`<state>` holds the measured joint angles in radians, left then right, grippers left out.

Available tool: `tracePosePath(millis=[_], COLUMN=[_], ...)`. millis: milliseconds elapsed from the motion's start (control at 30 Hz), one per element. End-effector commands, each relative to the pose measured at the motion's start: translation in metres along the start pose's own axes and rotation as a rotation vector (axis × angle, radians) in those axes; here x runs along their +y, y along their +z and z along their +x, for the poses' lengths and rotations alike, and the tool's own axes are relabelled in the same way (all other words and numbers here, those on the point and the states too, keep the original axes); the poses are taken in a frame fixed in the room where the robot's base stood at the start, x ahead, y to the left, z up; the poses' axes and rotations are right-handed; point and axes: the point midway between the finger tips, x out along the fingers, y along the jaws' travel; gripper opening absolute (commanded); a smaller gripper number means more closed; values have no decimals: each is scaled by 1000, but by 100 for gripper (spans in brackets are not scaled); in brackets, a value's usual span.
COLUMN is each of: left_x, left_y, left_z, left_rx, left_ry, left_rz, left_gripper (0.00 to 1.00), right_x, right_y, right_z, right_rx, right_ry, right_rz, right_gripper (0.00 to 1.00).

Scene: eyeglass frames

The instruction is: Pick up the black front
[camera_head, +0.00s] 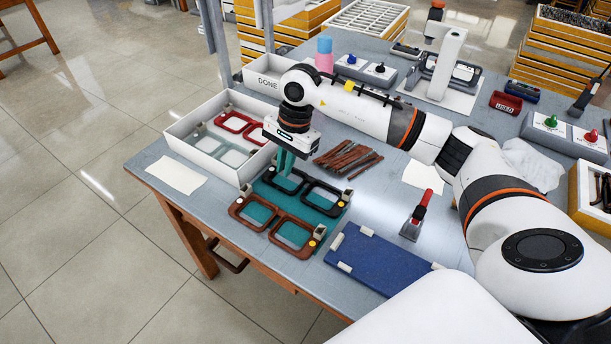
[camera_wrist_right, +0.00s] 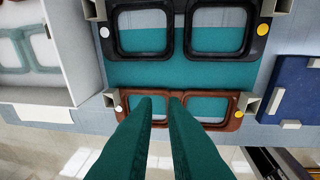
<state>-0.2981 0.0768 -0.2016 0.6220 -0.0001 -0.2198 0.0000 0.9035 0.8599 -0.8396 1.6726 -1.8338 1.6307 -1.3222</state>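The black front (camera_head: 304,187) lies on the teal mat (camera_head: 262,187), behind the brown front (camera_head: 270,227). It also shows at the top of the right wrist view (camera_wrist_right: 178,40), with its top edge cut off. My right gripper (camera_head: 286,168) points down over the left part of the black front in the head view, hiding some of it. In the right wrist view its two teal fingers (camera_wrist_right: 161,103) are apart, with nothing between them. Their tips appear over the brown front there; the height above it cannot be told. My left gripper is not in view.
A white box (camera_head: 188,155) with red and pale teal fronts stands to the left. Small blocks flank the fronts.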

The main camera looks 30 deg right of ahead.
Motion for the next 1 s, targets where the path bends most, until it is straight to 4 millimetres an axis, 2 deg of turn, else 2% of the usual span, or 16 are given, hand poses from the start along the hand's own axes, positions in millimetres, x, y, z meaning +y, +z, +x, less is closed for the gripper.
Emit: tracePosePath(millis=[33,100,200,500,767,1000], left_x=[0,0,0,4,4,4], left_y=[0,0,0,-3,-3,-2], left_z=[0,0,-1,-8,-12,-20], left_rx=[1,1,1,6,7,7], left_ry=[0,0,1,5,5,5], left_rz=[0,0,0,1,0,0], left_gripper=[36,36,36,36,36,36], right_x=[-6,-14,-20,-27,-30,-35], right_y=[19,36,48,57,61,67], right_z=[-10,-19,-20,27,47,82], right_rx=[-66,-129,-169,-173,-173,-171], right_ry=[-37,-83,-120,-125,-123,-122], right_rz=[-5,-9,-10,-11,-10,-9], right_gripper=[11,11,11,11,11,11])
